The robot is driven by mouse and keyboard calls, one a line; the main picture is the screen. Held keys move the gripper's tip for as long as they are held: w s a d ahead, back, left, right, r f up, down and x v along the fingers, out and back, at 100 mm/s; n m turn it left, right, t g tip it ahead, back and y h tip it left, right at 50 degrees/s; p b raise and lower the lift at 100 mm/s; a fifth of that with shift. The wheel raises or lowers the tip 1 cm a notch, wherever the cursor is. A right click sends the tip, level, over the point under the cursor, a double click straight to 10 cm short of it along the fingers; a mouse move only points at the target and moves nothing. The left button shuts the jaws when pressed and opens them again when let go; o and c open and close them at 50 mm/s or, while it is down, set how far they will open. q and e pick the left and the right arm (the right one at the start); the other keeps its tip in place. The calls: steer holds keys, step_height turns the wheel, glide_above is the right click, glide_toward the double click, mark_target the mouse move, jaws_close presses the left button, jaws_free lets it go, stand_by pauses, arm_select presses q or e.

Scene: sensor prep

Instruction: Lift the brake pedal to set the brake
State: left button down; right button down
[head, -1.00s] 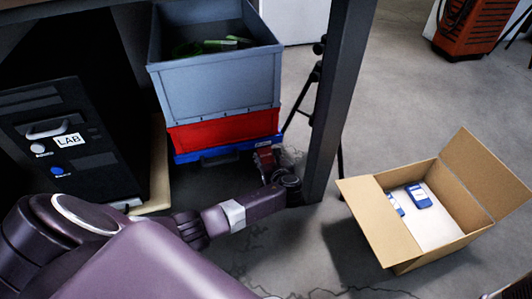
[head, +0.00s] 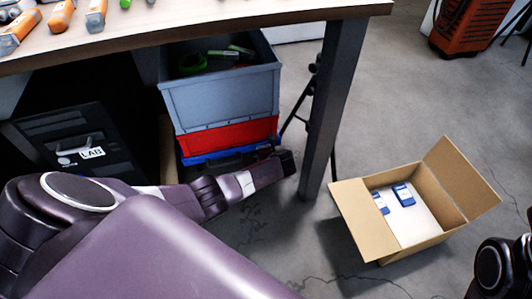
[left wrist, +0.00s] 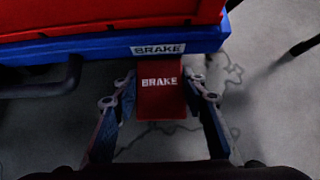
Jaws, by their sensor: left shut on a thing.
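The red brake pedal (left wrist: 160,103) has a white BRAKE label and juts from the blue base (left wrist: 185,42) of the cart in the left wrist view. A second BRAKE label (left wrist: 158,49) is on that base. My left gripper (left wrist: 160,92) has one finger on each side of the pedal and is shut on it. In the head view my left arm reaches to the cart's lower front, and its end hides the pedal. I cannot tell how high the pedal stands. A dark part of my right arm shows at the right edge; its gripper is out of view.
The cart carries a red crate (head: 225,138) and a grey crate (head: 222,102) with green items. A table leg (head: 328,110) stands just right of my left arm. An open cardboard box (head: 365,218) is on the floor at right. A LAB-labelled black case (head: 75,145) stands at left.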

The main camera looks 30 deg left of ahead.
arm_select(q)
steer(key=shift+s, duration=0.1)
steer(key=c, duration=1.2)
jaws_free()
steer(key=shift+o, duration=0.2)
steer(key=v, duration=1.2)
